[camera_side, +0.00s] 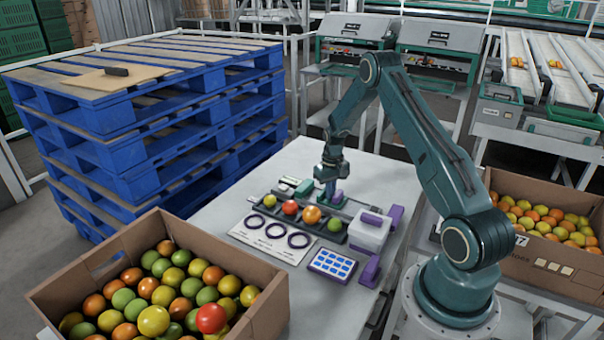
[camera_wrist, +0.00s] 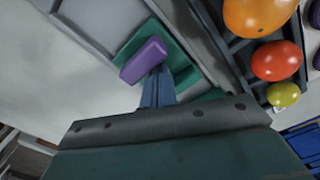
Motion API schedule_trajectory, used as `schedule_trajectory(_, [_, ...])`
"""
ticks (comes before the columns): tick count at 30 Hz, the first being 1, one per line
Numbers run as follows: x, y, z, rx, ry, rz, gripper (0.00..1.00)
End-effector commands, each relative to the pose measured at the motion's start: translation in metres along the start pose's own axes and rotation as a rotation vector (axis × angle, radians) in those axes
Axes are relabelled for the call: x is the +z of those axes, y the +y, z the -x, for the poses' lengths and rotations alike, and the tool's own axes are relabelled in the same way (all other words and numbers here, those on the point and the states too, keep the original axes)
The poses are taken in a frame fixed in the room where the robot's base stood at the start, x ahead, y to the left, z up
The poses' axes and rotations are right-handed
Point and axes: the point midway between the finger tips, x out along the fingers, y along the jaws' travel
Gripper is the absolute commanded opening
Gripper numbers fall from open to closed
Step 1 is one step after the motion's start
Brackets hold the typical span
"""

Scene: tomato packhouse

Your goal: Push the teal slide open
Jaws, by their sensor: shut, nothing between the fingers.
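The teal slide (camera_wrist: 181,51) is a flat plate in a light track, with a raised purple block (camera_wrist: 143,60) on it. In the side view, a teal piece (camera_side: 304,188) that looks like part of this slide shows just left of my gripper, and the purple block (camera_side: 338,197) shows at its right. My gripper (camera_side: 329,192) is shut and empty, pointing down at the slide. In the wrist view its blue fingers (camera_wrist: 156,82) are right beside the purple block. I cannot tell whether they touch it. My fingers hide part of the plate.
A dark tray (camera_side: 273,208) with several tomatoes lies in front of the slide. A white box (camera_side: 369,234) with purple parts stands to the right. A tomato carton (camera_side: 270,315) stands at front left.

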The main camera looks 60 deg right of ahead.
Motion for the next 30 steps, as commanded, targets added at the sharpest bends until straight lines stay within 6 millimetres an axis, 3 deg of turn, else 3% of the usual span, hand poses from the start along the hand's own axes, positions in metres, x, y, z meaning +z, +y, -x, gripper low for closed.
schedule_trajectory(30, [0.019,0.012,-0.001,0.001,-0.002,-0.002,0.0])
